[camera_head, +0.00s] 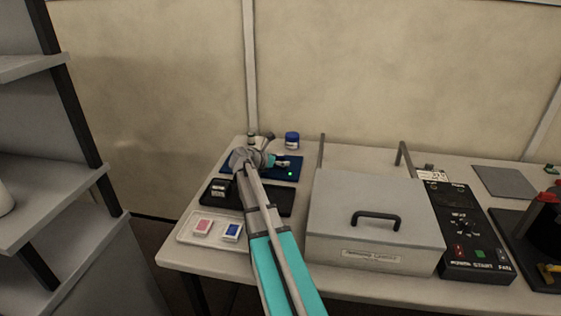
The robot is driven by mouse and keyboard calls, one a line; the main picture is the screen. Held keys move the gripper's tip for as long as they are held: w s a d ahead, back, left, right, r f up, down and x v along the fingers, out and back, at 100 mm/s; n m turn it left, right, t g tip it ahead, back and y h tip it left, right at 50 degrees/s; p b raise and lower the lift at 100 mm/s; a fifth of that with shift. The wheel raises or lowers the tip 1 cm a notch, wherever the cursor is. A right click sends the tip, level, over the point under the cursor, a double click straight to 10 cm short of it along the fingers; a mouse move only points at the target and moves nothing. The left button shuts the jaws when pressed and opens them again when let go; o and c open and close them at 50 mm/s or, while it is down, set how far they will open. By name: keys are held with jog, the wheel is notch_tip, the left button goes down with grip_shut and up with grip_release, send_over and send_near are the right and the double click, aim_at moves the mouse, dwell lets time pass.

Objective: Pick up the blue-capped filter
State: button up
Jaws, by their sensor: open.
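A small cylinder with a blue cap (292,138), which looks like the blue-capped filter, stands upright at the back of the table, just behind a dark blue mat (285,174). My gripper (284,161) is over the mat, at the end of my grey and teal arm, pointing right. It is in front of the blue-capped filter and looks apart from it. The jaws are open, with nothing seen between them. My arm hides part of the mat and of what lies beneath it. The fingertips are small in this view.
A white tray (186,238) with a red-marked and a blue-marked packet lies at the front left. A black tray (278,207) is behind it. A large grey lidded box (340,210) stands right of my arm, with a black control panel (462,225) beyond. Another small item (251,139) stands back left.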

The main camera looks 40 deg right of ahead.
jog(key=shift+c, duration=0.3)
jog(key=c, duration=1.1)
jog(key=shift+r, duration=0.15)
notch_tip(320, 180, up, 3)
jog(key=p, duration=0.3)
jog(key=s+a+r+p, duration=0.1)
jog(key=s+r+p, duration=0.2)
jog(key=s, duration=0.1)
jog(key=s+a+r+p, duration=0.1)
jog(key=s+r+p, duration=0.2)
jog(key=s, duration=0.2)
jog(key=s+a+r+p, duration=0.1)
jog(key=s+r+p, duration=0.2)
jog(key=s+p, duration=0.1)
jog(key=shift+s+a+r, duration=0.25)
jog(key=shift+a+r, duration=0.1)
jog(key=shift+a, duration=0.05)
